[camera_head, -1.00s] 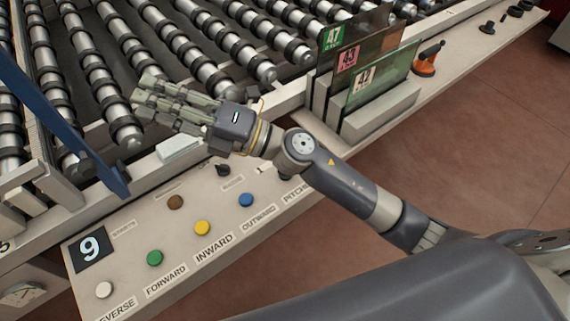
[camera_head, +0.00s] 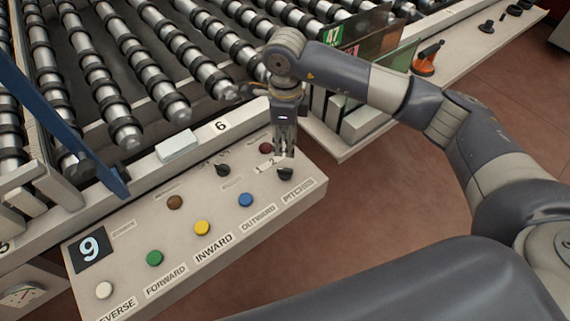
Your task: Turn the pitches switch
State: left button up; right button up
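The pitches switch (camera_head: 285,174) is a black rotary knob at the right end of the light control panel (camera_head: 215,262), above the "PITCHES" label (camera_head: 298,190). My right gripper (camera_head: 285,150) points down just above and behind this knob. Its fingers look close together, and I cannot tell whether they touch the knob or how far they are open. Another black knob (camera_head: 222,170) sits to the left on the panel. My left gripper is not in view.
The panel also has white, green (camera_head: 154,258), yellow (camera_head: 202,228), blue (camera_head: 246,200), brown and dark red buttons. Metal rollers (camera_head: 130,70) lie behind it. Glass sheets with number tags stand in a rack at the right, beside an orange-based tool (camera_head: 424,66).

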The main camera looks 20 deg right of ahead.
aim_at(285, 169)
notch_tip(285, 169, down, 10)
jog(key=shift+a+f+p, duration=0.1)
jog(key=shift+f+p, duration=0.15)
jog(key=shift+p, duration=1)
grip_shut()
